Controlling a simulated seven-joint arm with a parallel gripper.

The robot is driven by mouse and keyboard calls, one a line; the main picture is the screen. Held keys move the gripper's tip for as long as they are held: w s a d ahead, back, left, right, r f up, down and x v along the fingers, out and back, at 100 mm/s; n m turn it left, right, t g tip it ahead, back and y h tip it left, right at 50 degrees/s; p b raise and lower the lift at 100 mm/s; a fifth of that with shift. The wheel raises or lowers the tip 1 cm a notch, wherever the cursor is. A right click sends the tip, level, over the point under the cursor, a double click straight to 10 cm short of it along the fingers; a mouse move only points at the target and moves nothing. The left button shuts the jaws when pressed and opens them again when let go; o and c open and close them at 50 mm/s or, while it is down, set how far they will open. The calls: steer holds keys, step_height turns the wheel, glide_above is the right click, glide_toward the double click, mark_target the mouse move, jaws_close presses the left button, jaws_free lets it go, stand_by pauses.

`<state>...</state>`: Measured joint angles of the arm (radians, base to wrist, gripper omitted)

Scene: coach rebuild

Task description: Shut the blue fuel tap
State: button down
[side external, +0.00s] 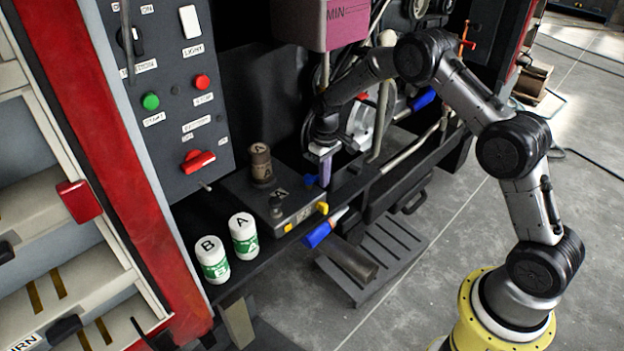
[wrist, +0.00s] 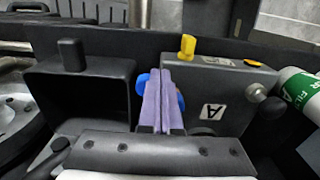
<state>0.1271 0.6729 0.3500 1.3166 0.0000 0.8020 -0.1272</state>
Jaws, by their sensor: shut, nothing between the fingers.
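The blue fuel tap (side external: 311,180) sits at the side of the low dark box, close to my gripper's fingertips in the side view. In the wrist view, part of the blue tap (wrist: 142,84) shows to the left of my fingers and a smaller part shows to the right. Its middle is hidden behind them. My gripper (side external: 324,183) points down with its purple fingers shut together and empty. In the wrist view my gripper (wrist: 160,73) covers the tap's middle. I cannot tell whether it touches the tap.
A yellow tap (side external: 322,208) stands on the same box (side external: 290,208). Canisters A (side external: 243,237) and B (side external: 212,260) stand at its left, and a brown canister (side external: 261,165) stands behind. A blue-handled tool (side external: 318,235) lies in front. The grey floor (side external: 460,260) is mostly clear.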

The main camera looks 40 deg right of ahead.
steer(key=shift+w+d, duration=0.15)
steer(key=shift+d, duration=0.1)
steer(key=shift+r, duration=0.1)
step_height(320, 180, up, 7)
stand_by(0.8)
